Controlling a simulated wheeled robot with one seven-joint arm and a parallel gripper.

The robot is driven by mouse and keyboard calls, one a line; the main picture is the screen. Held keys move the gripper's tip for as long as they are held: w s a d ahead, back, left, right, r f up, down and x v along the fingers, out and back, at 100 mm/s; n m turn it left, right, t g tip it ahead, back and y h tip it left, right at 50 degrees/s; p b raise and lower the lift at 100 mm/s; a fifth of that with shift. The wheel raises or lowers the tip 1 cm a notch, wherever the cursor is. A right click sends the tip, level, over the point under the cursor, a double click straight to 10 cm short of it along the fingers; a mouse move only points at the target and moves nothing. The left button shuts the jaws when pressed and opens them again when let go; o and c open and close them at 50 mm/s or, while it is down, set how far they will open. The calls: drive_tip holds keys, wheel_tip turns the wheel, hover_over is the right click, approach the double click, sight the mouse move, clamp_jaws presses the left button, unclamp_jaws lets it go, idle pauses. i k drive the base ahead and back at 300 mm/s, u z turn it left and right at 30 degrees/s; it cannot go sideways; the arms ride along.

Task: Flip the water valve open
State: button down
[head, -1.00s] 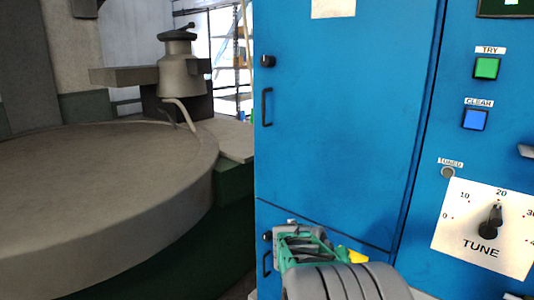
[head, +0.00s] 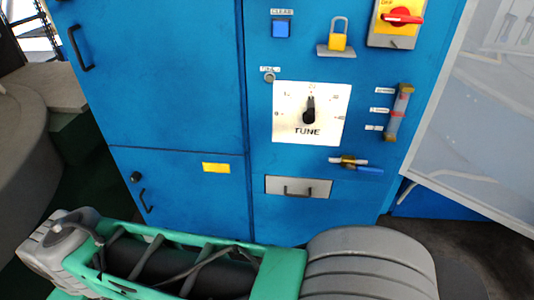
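The water valve (head: 348,163) is a small brass-coloured fitting low on the right part of the blue cabinet front. Its blue lever (head: 369,170) points right and tilts slightly down. Pale labels sit beside it, too small to read. My gripper's fingers do not show, and nothing touches the valve.
The blue cabinet (head: 170,110) carries a TUNE dial (head: 309,112), a padlock (head: 338,38), a red and yellow switch (head: 402,18), a sight tube (head: 398,112) and a grey drawer (head: 298,187). A translucent panel (head: 475,110) stands at right. Dark floor shows at lower right.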

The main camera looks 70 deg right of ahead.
sight(362, 169)
drive_tip(key=u, duration=0.25)
drive_tip(key=k, duration=1.05)
drive_tip(key=z, duration=0.8)
